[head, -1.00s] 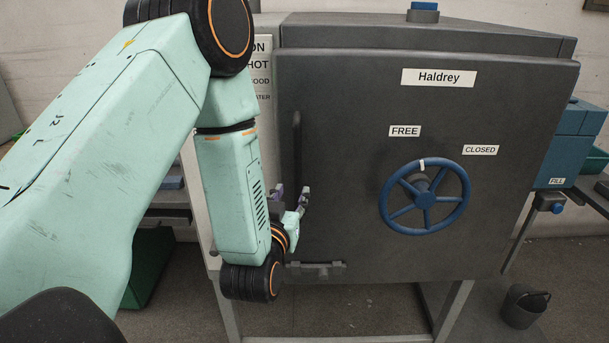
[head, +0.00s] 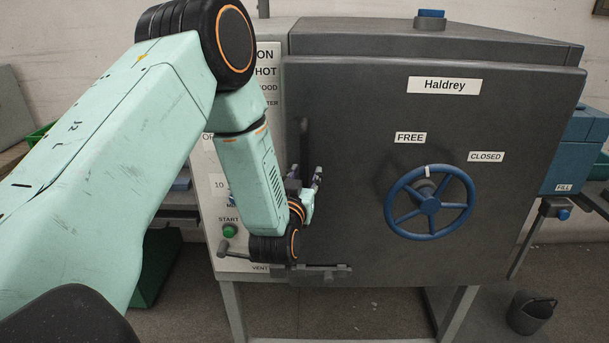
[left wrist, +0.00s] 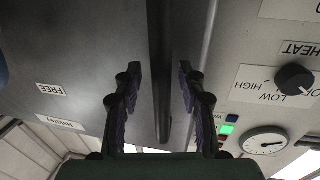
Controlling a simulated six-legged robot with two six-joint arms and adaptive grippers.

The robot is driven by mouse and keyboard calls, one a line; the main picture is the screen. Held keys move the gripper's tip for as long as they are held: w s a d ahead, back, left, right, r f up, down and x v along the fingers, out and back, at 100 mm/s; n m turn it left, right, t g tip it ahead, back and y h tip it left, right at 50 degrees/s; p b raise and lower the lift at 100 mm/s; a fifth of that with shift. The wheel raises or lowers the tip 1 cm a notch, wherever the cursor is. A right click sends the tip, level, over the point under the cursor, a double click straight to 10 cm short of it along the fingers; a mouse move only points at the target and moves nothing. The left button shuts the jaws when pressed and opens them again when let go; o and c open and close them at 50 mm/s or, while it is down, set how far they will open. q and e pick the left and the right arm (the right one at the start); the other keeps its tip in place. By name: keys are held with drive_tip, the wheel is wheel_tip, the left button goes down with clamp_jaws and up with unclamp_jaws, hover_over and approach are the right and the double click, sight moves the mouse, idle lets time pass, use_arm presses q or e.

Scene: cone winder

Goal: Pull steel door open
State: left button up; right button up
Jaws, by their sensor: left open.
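The dark grey steel door (head: 360,200) of the Haldrey cabinet faces me and looks shut or nearly so. Its dark upright bar handle (head: 304,140) is near the left edge; its lower part is hidden behind my gripper. My left gripper (head: 306,182) is open at the handle. In the left wrist view, the handle (left wrist: 160,75) runs between my two spread fingers (left wrist: 158,82), with a gap on each side. The blue handwheel (head: 430,203) on the door has its white mark at the top, below the FREE label (head: 410,137). My right gripper is out of view.
A control panel (head: 215,190) with a green start button (head: 230,230) and a lever (head: 232,250) is left of the door. A blue unit (head: 570,150) stands at the right. A dark bucket (head: 531,312) is on the floor at right.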

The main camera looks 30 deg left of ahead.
use_arm(q)
drive_tip(key=shift+w+a+f, duration=0.15)
drive_tip(key=shift+a, duration=0.1)
drive_tip(key=c, duration=0.3)
drive_tip(key=shift+d, duration=0.2)
drive_tip(key=c, duration=0.5)
clamp_jaws()
